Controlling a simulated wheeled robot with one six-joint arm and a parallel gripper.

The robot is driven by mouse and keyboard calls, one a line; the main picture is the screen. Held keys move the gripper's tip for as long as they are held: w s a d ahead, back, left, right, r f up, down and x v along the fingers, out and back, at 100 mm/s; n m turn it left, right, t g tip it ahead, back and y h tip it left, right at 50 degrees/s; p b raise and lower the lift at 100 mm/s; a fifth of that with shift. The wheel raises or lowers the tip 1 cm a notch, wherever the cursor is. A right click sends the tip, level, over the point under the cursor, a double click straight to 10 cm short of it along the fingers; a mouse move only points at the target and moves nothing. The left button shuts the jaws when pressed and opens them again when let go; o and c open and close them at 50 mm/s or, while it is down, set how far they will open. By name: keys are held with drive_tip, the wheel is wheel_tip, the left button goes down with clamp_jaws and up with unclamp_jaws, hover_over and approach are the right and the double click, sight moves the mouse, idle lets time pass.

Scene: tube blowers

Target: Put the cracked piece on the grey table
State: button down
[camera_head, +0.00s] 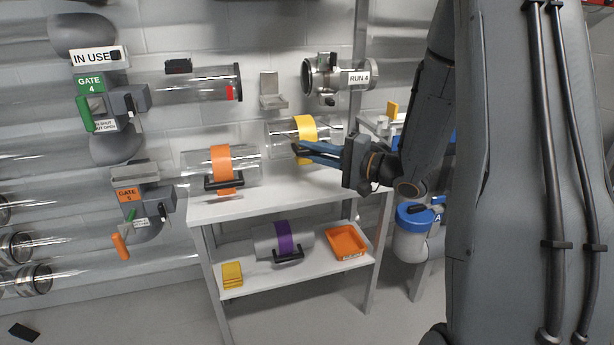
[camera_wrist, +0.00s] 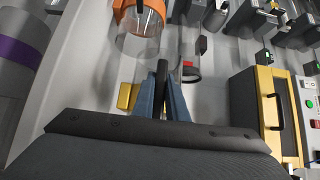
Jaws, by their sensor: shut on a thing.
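A clear tube with a yellow band (camera_head: 307,126) is at the back right of a pale bench (camera_head: 270,199) with grey legs. My gripper (camera_head: 295,148) comes from the right, in front of this tube. Its blue fingers (camera_wrist: 163,92) are closed around a dark bar, which looks like the tube's handle. The fingers hide most of it, and I cannot tell whether the tube is lifted. A clear tube with an orange band (camera_head: 221,160) lies on the bench to the left. A purple-banded tube (camera_head: 284,238) lies on the lower shelf. No crack is clearly visible on any piece.
An orange tray (camera_head: 348,241) and yellow blocks (camera_head: 232,274) are on the lower shelf. Gate 4 (camera_head: 90,85), gate 5 (camera_head: 130,190) and the RUN 4 pipe fitting (camera_head: 323,77) are on the wall. A blue-lidded canister (camera_head: 412,232) stands right of the bench.

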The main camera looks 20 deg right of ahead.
drive_tip(key=shift+f+b, duration=0.75)
drive_tip(key=shift+f, duration=2.15)
drive_tip(key=c, duration=1.8)
unclamp_jaws()
drive_tip(key=shift+o, duration=0.2)
drive_tip(key=shift+r, duration=0.15)
drive_tip(key=p+v, duration=0.2)
drive_tip(key=v, duration=1)
